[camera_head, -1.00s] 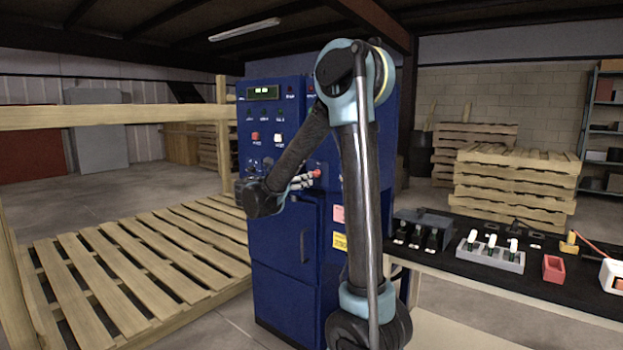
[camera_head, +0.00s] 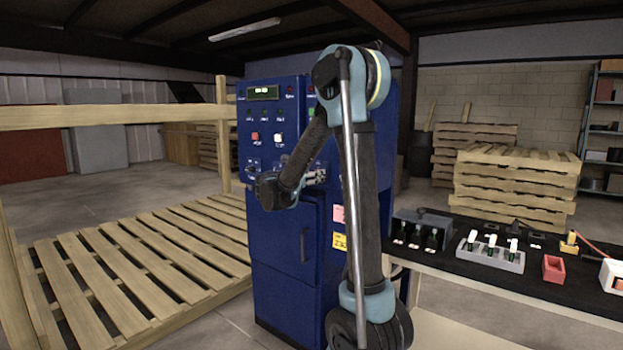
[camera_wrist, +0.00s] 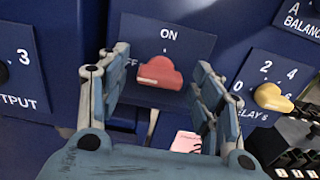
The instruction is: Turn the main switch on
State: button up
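The main switch is a red knob (camera_wrist: 160,72) on a dark blue plate in the wrist view, with ON printed above it and the partly hidden OFF at its left. Its exact turn position is hard to tell. My gripper (camera_wrist: 157,88) is open, with one finger to the left of the knob and the other to its right; gaps show on both sides. In the head view my gripper (camera_head: 316,178) is at the front of the blue cabinet (camera_head: 283,220), and the knob is hidden there.
A yellow knob (camera_wrist: 273,97) with a numbered scale sits right of the switch, and a black knob (camera_wrist: 3,72) sits at the left. A table (camera_head: 450,274) with several parts stands right of the cabinet. A wooden pallet (camera_head: 130,270) lies at the left.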

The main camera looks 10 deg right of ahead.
jog(key=c, duration=0.9)
jog(key=shift+c, duration=0.2)
jog(key=shift+m, duration=0.4)
jog(key=shift+s+d+f+m, duration=0.1)
jog(key=shift+s+f+m, duration=0.05)
jog(key=shift+m, duration=4.1)
jog(key=shift+s+d+f+m, duration=0.1)
jog(key=shift+m, duration=4.15)
